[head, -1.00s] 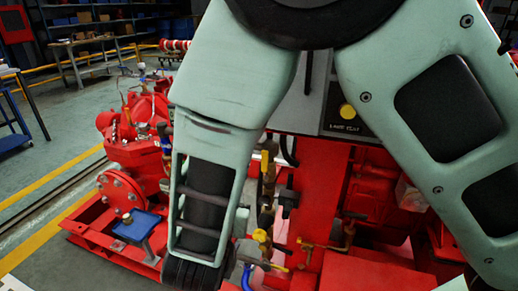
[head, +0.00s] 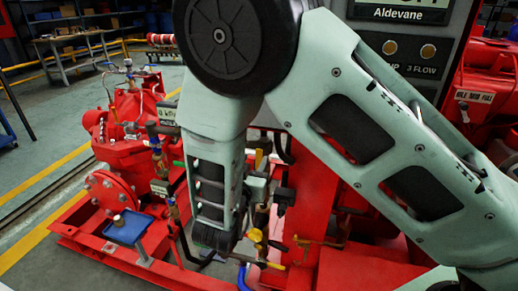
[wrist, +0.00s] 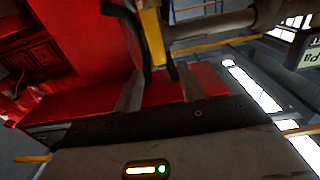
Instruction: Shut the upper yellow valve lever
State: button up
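The fingers are hidden in the head view.
A black hose (wrist: 128,20) runs beside the lever in the wrist view. A pipe (wrist: 215,28) crosses at the upper right. A red pump (head: 125,130) and a blue tray (head: 129,227) stand left of my arm. Open floor lies further left.

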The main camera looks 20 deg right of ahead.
aim_at(259, 152)
jog(key=x, duration=0.6)
jog(key=shift+c, duration=0.3)
grip_shut()
